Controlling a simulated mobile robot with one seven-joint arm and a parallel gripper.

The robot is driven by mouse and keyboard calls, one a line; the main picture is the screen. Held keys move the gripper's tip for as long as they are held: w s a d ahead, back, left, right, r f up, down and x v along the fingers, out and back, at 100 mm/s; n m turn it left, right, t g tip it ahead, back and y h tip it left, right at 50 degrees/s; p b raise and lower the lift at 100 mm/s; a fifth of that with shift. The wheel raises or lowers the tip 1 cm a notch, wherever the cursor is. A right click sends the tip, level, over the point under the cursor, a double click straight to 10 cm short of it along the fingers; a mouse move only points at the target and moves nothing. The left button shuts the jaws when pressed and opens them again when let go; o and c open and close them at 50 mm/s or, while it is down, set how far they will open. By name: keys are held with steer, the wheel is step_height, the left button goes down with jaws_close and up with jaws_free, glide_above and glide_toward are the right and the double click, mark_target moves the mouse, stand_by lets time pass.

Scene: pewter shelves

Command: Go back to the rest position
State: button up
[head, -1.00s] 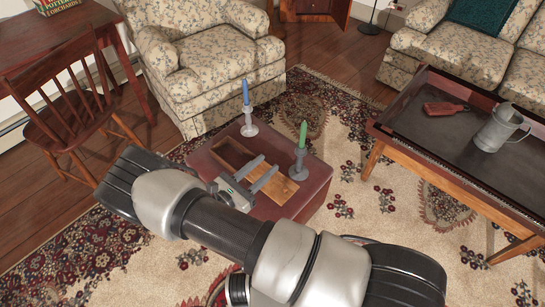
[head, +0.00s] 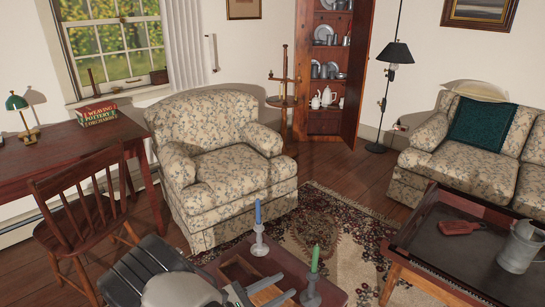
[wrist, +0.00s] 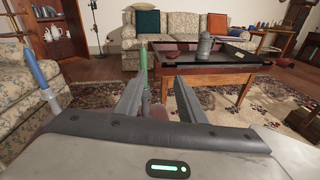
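My gripper (head: 272,291) is low in the head view, over the small reddish chest (head: 326,285). In the wrist view my gripper (wrist: 160,100) has its two fingers well apart with nothing held between them. A blue candle in a pewter holder (head: 259,244) stands at the chest's far left. A green candle in a similar holder (head: 312,288) stands at its right. In the wrist view the green candle (wrist: 143,70) shows beyond the fingers and the blue candle (wrist: 35,68) is at the left. Most of my arm is out of the head view.
A floral armchair (head: 230,165) stands behind the chest. A tray table (head: 440,245) with a pewter tankard (head: 520,247) and a red-brown object (head: 461,228) is at right. A wooden chair (head: 75,205) and desk (head: 75,150) are at left. Patterned rug (head: 360,240) lies between.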

steer(key=s+d+r+m+g+y, duration=0.3)
steer(key=s+d+r+m+g, duration=0.15)
steer(key=r+m, duration=0.4)
steer(key=s+d+r+m+g+y, duration=0.3)
steer(key=d+r+m+g, duration=0.25)
steer(key=r, duration=0.55)
steer(key=s+d+r+m+t+y, duration=0.2)
steer(key=s+r+m+t+y, duration=0.4)
steer(key=s+r+m+y, duration=0.6)
step_height(320, 180, up, 27)
steer(key=n+h+p, duration=0.2)
steer(key=h+p, duration=0.2)
steer(key=p, duration=2.1)
steer(key=shift+w+d, duration=0.15)
steer(key=shift+w, duration=0.25)
